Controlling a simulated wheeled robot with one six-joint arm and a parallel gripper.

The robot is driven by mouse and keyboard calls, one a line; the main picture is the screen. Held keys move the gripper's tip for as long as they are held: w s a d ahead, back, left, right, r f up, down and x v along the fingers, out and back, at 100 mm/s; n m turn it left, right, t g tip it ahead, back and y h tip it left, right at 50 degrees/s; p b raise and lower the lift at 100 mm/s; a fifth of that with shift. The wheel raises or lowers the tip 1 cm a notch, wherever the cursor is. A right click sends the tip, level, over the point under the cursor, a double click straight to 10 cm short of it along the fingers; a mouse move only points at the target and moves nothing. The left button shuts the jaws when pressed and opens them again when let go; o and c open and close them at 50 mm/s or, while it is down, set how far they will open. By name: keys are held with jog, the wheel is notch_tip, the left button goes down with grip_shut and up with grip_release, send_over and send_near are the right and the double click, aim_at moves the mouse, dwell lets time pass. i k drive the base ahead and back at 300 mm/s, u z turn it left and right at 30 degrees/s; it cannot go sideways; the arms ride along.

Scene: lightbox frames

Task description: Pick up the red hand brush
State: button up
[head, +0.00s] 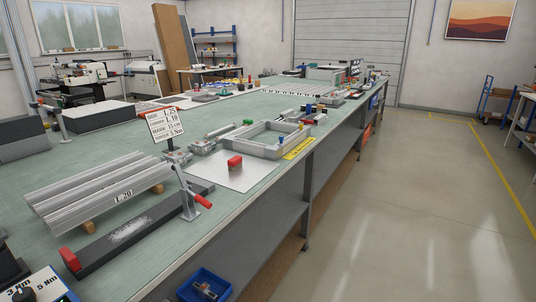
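A small red block-shaped thing (235,162), which looks like the red hand brush, sits on a flat pale metal sheet (240,180) on the long green-topped workbench (150,140). It is too small to make out bristles. Another red piece (70,260) is at the near left end of a dark bar (165,222), and a red crank handle (200,200) is at the bar's right end. My gripper is not in view.
Ribbed metal profiles (100,190) marked L 20 lie left of the dark bar. A sign (167,126) stands behind it. A grey frame (265,139) lies beyond the sheet. A blue bin (204,287) is on the lower shelf. The floor (400,210) right of the bench is clear.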

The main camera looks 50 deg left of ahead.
aim_at(234, 163)
jog(key=u, duration=0.2)
jog(key=i, duration=1.55)
jog(key=u, duration=1.2)
jog(key=i, duration=0.85)
jog(key=u, duration=1.55)
jog(key=i, duration=0.95)
jog(key=u, duration=0.1)
